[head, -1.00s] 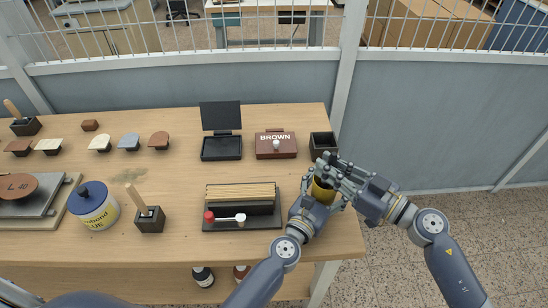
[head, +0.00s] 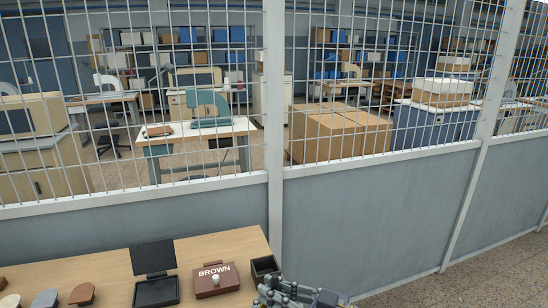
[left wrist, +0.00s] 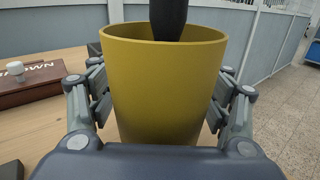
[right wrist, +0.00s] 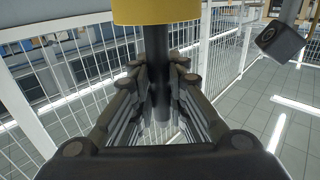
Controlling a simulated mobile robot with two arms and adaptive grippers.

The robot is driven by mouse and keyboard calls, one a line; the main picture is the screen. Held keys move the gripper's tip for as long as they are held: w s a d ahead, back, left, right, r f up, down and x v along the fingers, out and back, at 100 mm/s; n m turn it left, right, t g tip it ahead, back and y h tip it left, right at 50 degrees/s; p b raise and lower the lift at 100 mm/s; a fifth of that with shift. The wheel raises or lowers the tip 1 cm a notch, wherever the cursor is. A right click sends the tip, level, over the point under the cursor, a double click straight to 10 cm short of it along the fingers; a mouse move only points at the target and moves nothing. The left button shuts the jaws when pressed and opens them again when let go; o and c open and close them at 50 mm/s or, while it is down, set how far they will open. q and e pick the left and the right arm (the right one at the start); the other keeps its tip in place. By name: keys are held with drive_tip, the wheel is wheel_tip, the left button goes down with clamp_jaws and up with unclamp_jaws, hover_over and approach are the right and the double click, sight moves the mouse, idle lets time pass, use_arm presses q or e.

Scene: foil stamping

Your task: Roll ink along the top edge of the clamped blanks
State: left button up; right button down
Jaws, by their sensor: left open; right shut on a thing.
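My right gripper (right wrist: 160,100) is shut on a dark upright rod (right wrist: 158,60), which meets a yellow cup (right wrist: 155,10) at the top of the right wrist view. The right gripper also shows at the bottom edge of the head view (head: 297,294). In the left wrist view the yellow cup (left wrist: 160,90) stands between the fingers of my left gripper (left wrist: 158,105), which is open around it. The dark rod (left wrist: 168,18) reaches into the cup's mouth; its lower end is hidden. The clamped blanks are outside the current views.
Several small pieces, one brown (head: 81,294), lie left. A grey partition with mesh (head: 370,215) rises behind the table.

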wheel_tip(320, 180, up, 15)
drive_tip(key=shift+f, duration=0.1)
use_arm(q)
drive_tip(key=shift+s, duration=0.1)
drive_tip(key=shift+s+a, duration=0.2)
drive_tip(key=shift+s, duration=0.35)
use_arm(e)
drive_tip(key=shift+s+r, duration=0.1)
drive_tip(key=shift+r, duration=0.55)
